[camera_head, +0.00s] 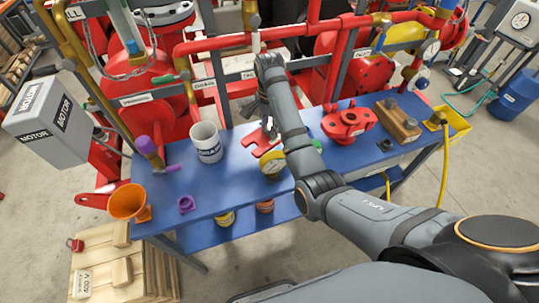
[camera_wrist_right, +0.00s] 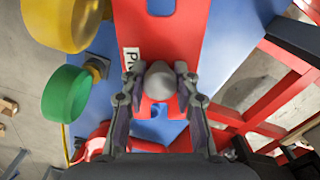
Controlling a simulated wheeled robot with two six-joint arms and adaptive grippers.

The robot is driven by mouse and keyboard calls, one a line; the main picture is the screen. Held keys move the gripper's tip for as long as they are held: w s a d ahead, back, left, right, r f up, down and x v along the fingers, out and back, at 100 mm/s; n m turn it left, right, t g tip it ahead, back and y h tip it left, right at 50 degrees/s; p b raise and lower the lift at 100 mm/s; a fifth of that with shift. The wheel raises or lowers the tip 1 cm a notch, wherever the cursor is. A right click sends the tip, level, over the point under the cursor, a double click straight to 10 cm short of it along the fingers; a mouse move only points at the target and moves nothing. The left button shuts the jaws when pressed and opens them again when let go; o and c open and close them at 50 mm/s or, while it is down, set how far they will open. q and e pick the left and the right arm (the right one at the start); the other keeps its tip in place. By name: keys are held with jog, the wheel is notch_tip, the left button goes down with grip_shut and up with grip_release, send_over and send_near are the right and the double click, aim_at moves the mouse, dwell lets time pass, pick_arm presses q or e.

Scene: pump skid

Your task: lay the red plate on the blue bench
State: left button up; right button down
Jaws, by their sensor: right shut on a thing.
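The red plate (camera_head: 262,143) is over the blue bench (camera_head: 225,182), near the middle, behind a yellow-rimmed gauge. In the right wrist view the red plate (camera_wrist_right: 160,35) has a white label, a notch and a rounded grey knob (camera_wrist_right: 160,80). My right gripper (camera_wrist_right: 160,85) is shut on this knob, with one finger on each side. In the head view the right gripper (camera_head: 268,122) is partly hidden by my own forearm. I cannot tell whether the plate touches the bench top or hangs just above it. My left gripper is not in view.
The yellow-rimmed gauge (camera_head: 271,164) is close in front. A red flanged part (camera_head: 347,124) and a wooden block (camera_head: 397,121) are to the right. An orange funnel (camera_head: 127,201) is at the left end. Red pipes run behind.

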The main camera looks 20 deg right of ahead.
notch_tip(320, 180, down, 3)
jog(key=shift+s+f+b, duration=0.1)
jog(key=shift+f+b, duration=0.05)
jog(key=shift+b, duration=0.4)
jog(key=shift+s+p, duration=0.1)
jog(key=shift+p, duration=0.45)
jog(key=shift+f, duration=0.2)
notch_tip(320, 180, down, 4)
jog(key=shift+f, duration=0.3)
jog(key=c, duration=1)
grip_release()
jog(key=shift+f, duration=0.15)
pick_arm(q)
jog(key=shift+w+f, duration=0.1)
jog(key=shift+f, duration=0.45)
